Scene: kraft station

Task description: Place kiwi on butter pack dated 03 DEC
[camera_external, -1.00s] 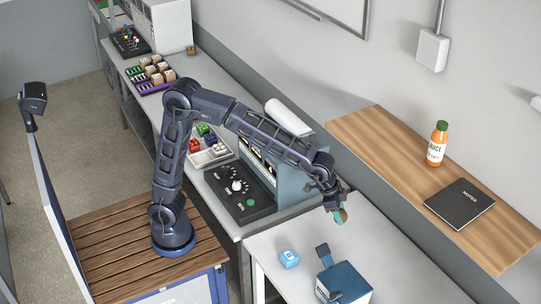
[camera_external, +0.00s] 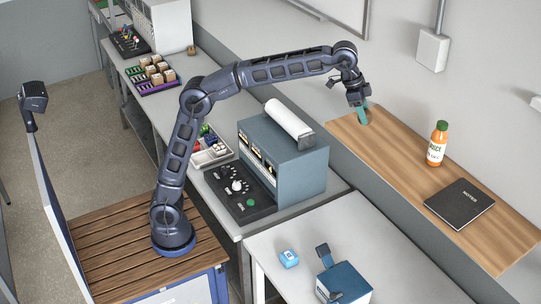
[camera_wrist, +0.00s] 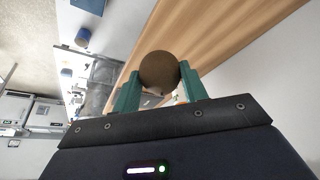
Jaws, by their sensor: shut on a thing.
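The brown round kiwi (camera_wrist: 158,70) is between the green fingertips of my gripper (camera_wrist: 160,88) in the wrist view. My gripper (camera_external: 362,110) is shut on it and held high, in front of the wooden shelf's left end in the external view. The kiwi hardly shows there against the wood. A small blue-and-white pack (camera_external: 289,259) lies on the near white table, well below and left of my gripper. It may be a butter pack, but its print is too small to read. I cannot make out the date 03 DEC anywhere.
The wooden shelf (camera_external: 400,165) holds an orange sauce bottle (camera_external: 437,145) and a black notebook (camera_external: 459,204). A blue box with a raised handle (camera_external: 343,283) stands on the near table (camera_external: 370,245). A blue-grey machine (camera_external: 300,170) with a white roll stands behind the control panel (camera_external: 238,190).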

